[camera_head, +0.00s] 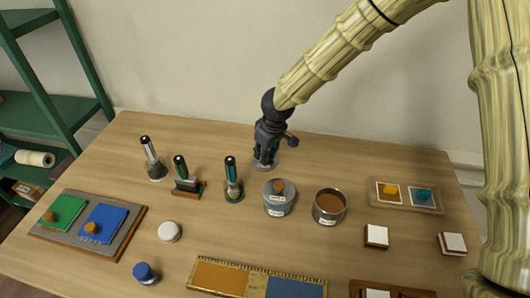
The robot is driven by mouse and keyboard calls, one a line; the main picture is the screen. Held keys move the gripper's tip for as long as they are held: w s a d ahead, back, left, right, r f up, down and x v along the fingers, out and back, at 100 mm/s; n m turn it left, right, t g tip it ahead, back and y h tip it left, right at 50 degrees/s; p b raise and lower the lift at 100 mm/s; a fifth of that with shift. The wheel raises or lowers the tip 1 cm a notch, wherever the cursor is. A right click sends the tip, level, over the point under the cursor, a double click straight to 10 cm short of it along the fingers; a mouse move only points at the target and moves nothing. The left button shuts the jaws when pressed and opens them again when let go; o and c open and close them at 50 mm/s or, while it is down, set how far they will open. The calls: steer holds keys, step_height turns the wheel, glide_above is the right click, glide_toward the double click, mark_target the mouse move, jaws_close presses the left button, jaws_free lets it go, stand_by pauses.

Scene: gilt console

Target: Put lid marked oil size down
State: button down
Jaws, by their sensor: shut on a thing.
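My gripper (266,151) is at the back middle of the table, pointing down. It is shut on a grey round lid (264,164), which is at or just above the tabletop; I cannot tell whether it touches. Any mark on this lid is too small to read. An open jar (329,214) with brown contents and a white label stands to the front right of the gripper. A second grey jar (279,207) stands between them, with a lid with a brown knob on top. The labels are not legible.
Upright tools in holders (232,190) stand left of the gripper. A tray (433,208) with two coloured squares lies at the back right. White-topped blocks (376,236) stand at the front right. A board (133,241) with green and blue pads lies at the left.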

mark_target(270, 166)
steer(key=c, duration=1.3)
jaws_free()
steer(key=shift+f, duration=0.1)
steer(key=shift+o, duration=0.2)
steer(key=shift+r, duration=0.2)
steer(key=b+v, duration=0.1)
steer(key=v, duration=1.1)
steer(key=shift+a, duration=0.1)
